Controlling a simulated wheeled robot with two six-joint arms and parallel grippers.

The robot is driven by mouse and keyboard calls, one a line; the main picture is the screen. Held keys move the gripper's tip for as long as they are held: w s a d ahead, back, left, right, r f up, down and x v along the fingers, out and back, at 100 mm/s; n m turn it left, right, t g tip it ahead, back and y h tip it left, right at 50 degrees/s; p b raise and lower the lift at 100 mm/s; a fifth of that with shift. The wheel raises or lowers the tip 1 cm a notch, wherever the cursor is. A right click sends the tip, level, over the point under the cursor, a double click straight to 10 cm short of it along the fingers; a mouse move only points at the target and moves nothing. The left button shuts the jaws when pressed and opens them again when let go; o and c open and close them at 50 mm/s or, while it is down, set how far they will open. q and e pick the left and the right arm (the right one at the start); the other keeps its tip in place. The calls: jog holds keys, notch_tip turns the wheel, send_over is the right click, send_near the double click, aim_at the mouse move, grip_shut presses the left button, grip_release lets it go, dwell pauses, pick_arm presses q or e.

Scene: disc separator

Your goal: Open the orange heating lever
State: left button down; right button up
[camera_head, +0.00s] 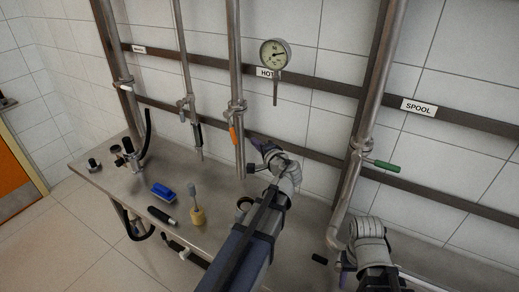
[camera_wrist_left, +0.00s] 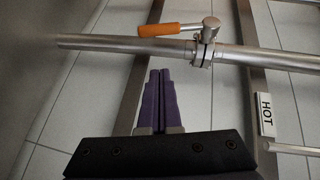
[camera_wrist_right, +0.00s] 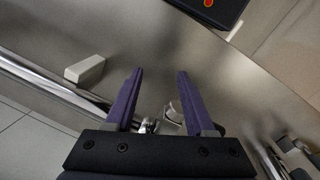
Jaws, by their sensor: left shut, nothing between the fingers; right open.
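The orange heating lever (camera_head: 233,136) is on a vertical steel pipe (camera_head: 235,60) beside the HOT label (camera_head: 266,72). It hangs down nearly along the pipe. In the left wrist view, the orange lever (camera_wrist_left: 160,30) lies at a slight angle to the pipe, joined to a metal valve clamp (camera_wrist_left: 205,45). My left gripper (camera_head: 256,144) is just right of the lever in the head view, not gripping it. In the left wrist view the purple fingers of this gripper (camera_wrist_left: 160,75) are shut and empty, short of the pipe. My right gripper (camera_wrist_right: 159,73) is open and empty over the steel counter.
A gauge (camera_head: 275,53) is on the wall. A green lever (camera_head: 386,166) is on the SPOOL pipe at right. A blue brush (camera_head: 163,192), a wooden-handled tool (camera_head: 197,214) and a dark cylinder (camera_head: 161,215) lie on the steel counter (camera_head: 125,190). A pale block (camera_wrist_right: 85,69) shows near my right gripper.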

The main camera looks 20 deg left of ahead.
aim_at(235, 139)
pick_arm(q)
jog(key=w+a+f+b, duration=0.1)
jog(key=w+a, duration=0.1)
jog(key=a, duration=0.5)
jog(key=shift+a+f, duration=0.15)
jog(key=shift+f, duration=0.2)
pick_arm(e)
jog(key=shift+f, duration=0.9)
pick_arm(q)
jog(key=shift+w, duration=0.1)
pick_arm(e)
jog(key=shift+f+b, duration=0.3)
jog(key=shift+b, duration=0.2)
pick_arm(q)
jog(key=shift+w+a+f+b, duration=0.1)
jog(key=shift+a+f+b, duration=0.15)
jog(key=shift+a+f, duration=0.25)
jog(key=shift+a+f+b, duration=0.2)
jog(key=shift+a+f, duration=0.05)
jog(key=shift+a, duration=0.35)
pick_arm(e)
jog(key=shift+f, duration=0.45)
pick_arm(q)
jog(key=shift+r, duration=0.1)
pick_arm(e)
jog(key=shift+r, duration=0.1)
pick_arm(q)
jog(key=shift+d, duration=0.15)
